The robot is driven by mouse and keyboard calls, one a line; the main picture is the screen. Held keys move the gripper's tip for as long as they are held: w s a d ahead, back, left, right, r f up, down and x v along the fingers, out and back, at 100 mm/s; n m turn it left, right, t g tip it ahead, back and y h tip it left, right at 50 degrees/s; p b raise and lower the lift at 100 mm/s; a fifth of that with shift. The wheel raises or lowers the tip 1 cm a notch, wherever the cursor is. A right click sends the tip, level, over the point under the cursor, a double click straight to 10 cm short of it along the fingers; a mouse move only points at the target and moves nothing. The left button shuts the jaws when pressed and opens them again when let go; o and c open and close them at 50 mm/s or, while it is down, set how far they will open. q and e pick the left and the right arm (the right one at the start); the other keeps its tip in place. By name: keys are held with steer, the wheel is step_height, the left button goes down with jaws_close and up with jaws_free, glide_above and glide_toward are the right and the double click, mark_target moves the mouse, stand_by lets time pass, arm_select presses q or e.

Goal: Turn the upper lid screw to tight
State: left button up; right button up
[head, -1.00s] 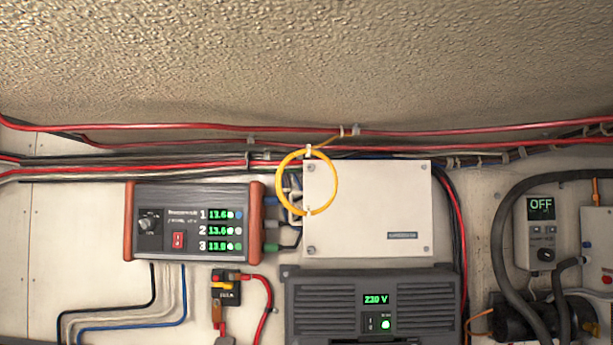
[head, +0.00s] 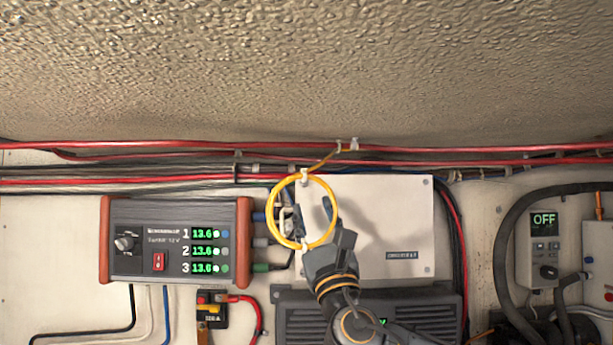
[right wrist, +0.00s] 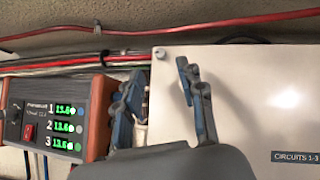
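The white box lid (head: 390,225) is on the wall, with small screws at its corners. The upper left lid screw (right wrist: 160,54) shows in the right wrist view, above and between my fingertips; in the head view it is hard to make out near the yellow loop. The upper right lid screw (head: 426,182) is clear of my gripper. My right gripper (head: 313,214) is in front of the lid's left part, fingers pointing up and apart; it is also in the right wrist view (right wrist: 158,76), open and empty. My left gripper is not in view.
A yellow cable loop (head: 271,212) hangs across the lid's left edge, overlapping my right gripper in the head view. The charger (head: 142,245) with green readouts is left, the dark inverter (head: 440,315) below. Red cables (head: 180,146) run above the box.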

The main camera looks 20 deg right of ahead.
mark_target(304, 183)
steer(key=p+x, duration=0.2)
steer(key=x, duration=0.3)
steer(key=shift+r, duration=0.2)
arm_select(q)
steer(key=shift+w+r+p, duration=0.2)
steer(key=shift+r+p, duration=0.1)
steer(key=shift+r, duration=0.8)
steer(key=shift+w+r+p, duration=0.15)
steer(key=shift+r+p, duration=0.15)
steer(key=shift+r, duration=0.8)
arm_select(e)
steer(key=shift+x, duration=0.75)
steer(key=shift+w+f, duration=0.15)
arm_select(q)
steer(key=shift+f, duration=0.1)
arm_select(e)
jaws_close()
